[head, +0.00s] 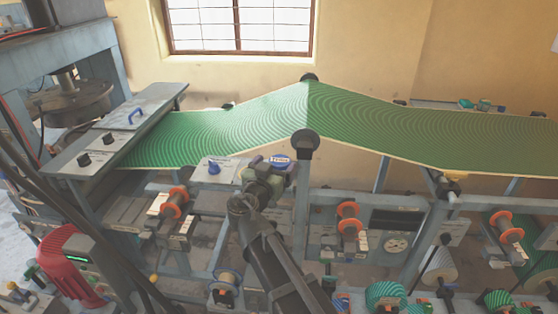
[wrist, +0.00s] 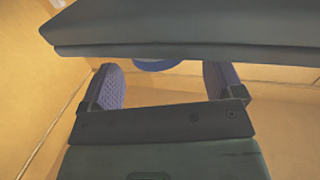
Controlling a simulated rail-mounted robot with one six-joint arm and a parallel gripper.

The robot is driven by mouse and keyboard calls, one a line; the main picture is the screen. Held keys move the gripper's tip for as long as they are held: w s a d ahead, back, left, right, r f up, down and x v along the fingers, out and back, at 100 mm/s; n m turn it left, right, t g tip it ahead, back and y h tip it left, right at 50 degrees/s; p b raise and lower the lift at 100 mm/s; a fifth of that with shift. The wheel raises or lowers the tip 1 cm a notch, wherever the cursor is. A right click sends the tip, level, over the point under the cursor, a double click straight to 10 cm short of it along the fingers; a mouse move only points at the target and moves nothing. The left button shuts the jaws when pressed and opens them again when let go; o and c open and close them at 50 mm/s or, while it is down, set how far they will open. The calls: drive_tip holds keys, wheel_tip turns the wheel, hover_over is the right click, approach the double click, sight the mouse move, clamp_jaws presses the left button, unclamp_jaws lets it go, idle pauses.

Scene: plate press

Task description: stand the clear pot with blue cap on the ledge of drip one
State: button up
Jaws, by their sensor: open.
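My gripper (head: 280,172) is at the middle of the head view, just below the green sheet, at the end of my raised arm. In the wrist view my gripper (wrist: 163,72) is open, its two pads wide apart. A round blue thing (wrist: 155,65) shows between and beyond the pads, partly hidden by a dark slab (wrist: 180,30); I cannot tell whether it is the pot's cap. In the head view a blue-topped item (head: 280,157) sits right by the gripper, and a blue cap or knob (head: 213,167) sits on a pale ledge (head: 228,172) to the left. Clear pot walls cannot be made out.
The green patterned sheet (head: 390,120) runs across above, over dark rollers (head: 305,144). Orange-flanged spools (head: 348,222) hang on the frame below. A grey panel with a blue handle (head: 120,130) stands at left, and a red machine (head: 72,262) at lower left.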

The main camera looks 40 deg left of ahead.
drive_tip(key=v, duration=0.8)
drive_tip(key=shift+s, duration=0.3)
drive_tip(key=shift+w+d, duration=0.1)
drive_tip(key=shift+d, duration=0.05)
